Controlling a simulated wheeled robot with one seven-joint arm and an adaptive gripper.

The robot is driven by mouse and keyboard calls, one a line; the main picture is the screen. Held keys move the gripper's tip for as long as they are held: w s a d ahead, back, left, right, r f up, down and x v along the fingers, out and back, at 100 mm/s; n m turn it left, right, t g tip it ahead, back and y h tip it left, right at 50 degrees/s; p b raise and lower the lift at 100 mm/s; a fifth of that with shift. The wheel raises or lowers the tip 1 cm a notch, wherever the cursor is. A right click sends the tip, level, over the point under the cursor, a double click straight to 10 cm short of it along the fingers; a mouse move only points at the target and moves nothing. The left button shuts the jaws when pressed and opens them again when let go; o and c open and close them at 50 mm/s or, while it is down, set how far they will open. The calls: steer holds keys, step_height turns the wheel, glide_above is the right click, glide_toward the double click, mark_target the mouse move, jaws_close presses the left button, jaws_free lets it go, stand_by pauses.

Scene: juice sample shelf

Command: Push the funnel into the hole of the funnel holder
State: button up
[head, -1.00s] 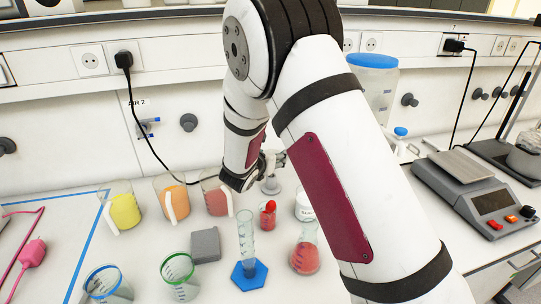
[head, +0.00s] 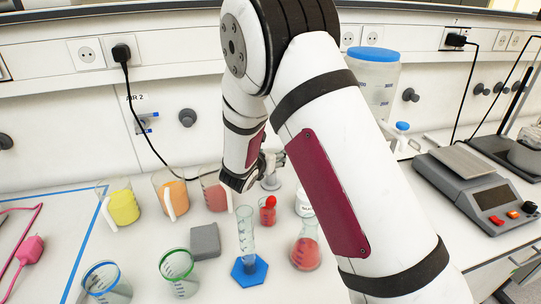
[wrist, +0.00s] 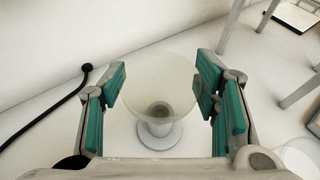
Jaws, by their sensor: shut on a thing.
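The funnel (wrist: 160,75), a pale translucent cone, sits between the green finger pads of my gripper (wrist: 162,84) in the wrist view. My gripper is shut on the funnel near its wide rim. The funnel holder's round pale base (wrist: 160,140) shows right below the cone. The spout and the hole are hidden by the cone, so I cannot tell how deep the spout sits. In the head view my gripper (head: 275,160) is small and partly behind my own arm, with a pale grey piece (head: 271,183) below it.
Beakers of red (head: 215,190), orange (head: 170,192) and yellow (head: 122,207) liquid stand left. A measuring cylinder (head: 246,240) and flask (head: 305,250) are nearer. A black cable (wrist: 50,115) lies left of the funnel.

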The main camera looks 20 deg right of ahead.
steer(key=shift+f+b, duration=0.5)
steer(key=shift+f, duration=0.3)
stand_by(0.4)
steer(key=o, duration=1.2)
steer(key=shift+c, duration=0.2)
